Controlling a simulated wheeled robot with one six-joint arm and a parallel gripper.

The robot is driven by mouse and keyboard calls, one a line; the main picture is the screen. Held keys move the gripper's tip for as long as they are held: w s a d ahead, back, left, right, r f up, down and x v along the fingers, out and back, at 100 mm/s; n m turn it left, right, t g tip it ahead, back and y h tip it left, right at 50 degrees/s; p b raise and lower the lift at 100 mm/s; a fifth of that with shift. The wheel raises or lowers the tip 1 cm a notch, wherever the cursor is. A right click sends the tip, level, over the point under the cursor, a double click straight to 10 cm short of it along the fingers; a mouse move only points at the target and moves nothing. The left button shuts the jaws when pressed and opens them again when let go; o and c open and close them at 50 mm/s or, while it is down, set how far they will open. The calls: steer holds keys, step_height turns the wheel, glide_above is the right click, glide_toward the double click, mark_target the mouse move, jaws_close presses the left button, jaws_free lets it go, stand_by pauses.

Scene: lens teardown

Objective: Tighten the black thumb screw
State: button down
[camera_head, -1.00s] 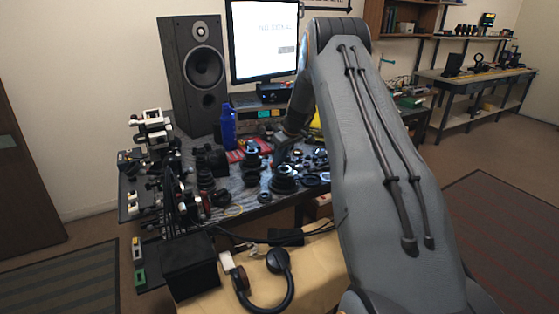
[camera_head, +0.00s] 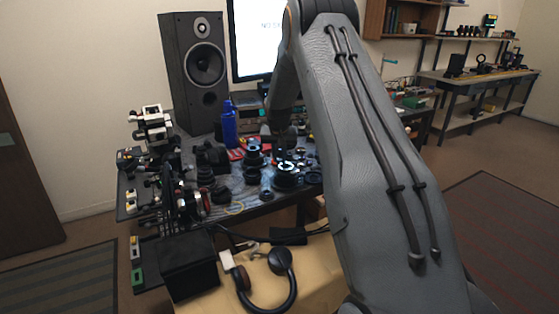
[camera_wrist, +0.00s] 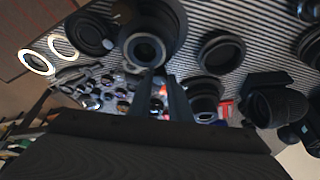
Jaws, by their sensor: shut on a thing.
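In the wrist view, my gripper (camera_wrist: 161,80) reaches up the picture with its two dark fingers close together. Its tips are at the lower rim of a dark, round lens part (camera_wrist: 146,50) with a glassy centre. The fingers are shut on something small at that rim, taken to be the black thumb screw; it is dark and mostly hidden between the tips. In the head view, my wrist comes down over the workbench beside a black lens assembly (camera_head: 286,176); the fingertips and the screw cannot be made out there.
Several black lens rings and barrels lie around on the bench, among them a ring (camera_wrist: 221,52) right of the fingers. A blue bottle (camera_head: 229,124) and a speaker (camera_head: 194,72) stand behind. Headphones (camera_head: 283,262) lie on the near surface. Little free room shows around the lens.

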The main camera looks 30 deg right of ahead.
steer(key=shift+m+b, duration=0.4)
steer(key=shift+m, duration=0.2)
steer(key=c, duration=1.6)
jaws_free()
steer(key=shift+a, duration=0.1)
steer(key=shift+r, duration=0.1)
steer(key=shift+b+v, duration=0.7)
steer(key=shift+v, duration=3.1)
steer(key=shift+a, duration=0.15)
